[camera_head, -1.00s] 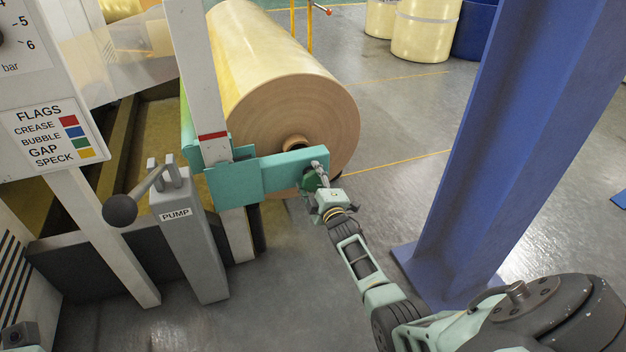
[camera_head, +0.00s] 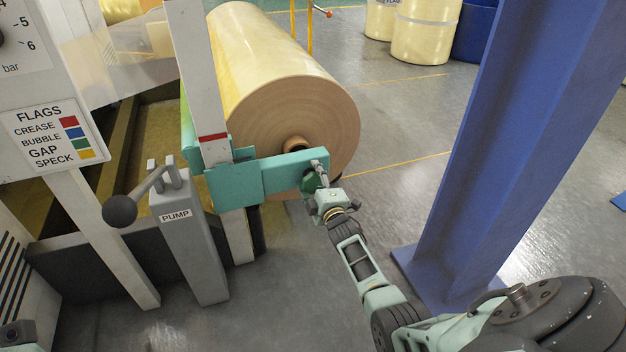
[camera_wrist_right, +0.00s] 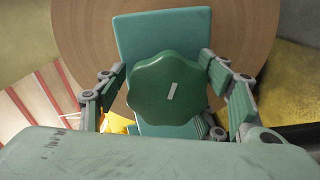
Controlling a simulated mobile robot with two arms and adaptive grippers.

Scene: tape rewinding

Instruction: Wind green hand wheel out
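The green hand wheel (camera_wrist_right: 150,90) fills the middle of the right wrist view. It has a scalloped rim and a short, tilted pale mark on its face. It sits on a teal arm (camera_wrist_right: 163,33), with the tan roll end behind. In the head view the wheel (camera_head: 309,183) is partly hidden by my gripper at the end of the teal arm (camera_head: 295,163). My right gripper (camera_wrist_right: 166,62) has one finger on each side of the wheel, close to its rim. I cannot tell whether the fingers press on it. My left gripper is not in view.
A large tan roll (camera_head: 285,90) lies behind the teal arm. A grey pump post (camera_head: 190,245) with a black ball lever (camera_head: 120,211) stands left of it. A blue column (camera_head: 500,140) stands to the right. Grey floor lies open between roll and column.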

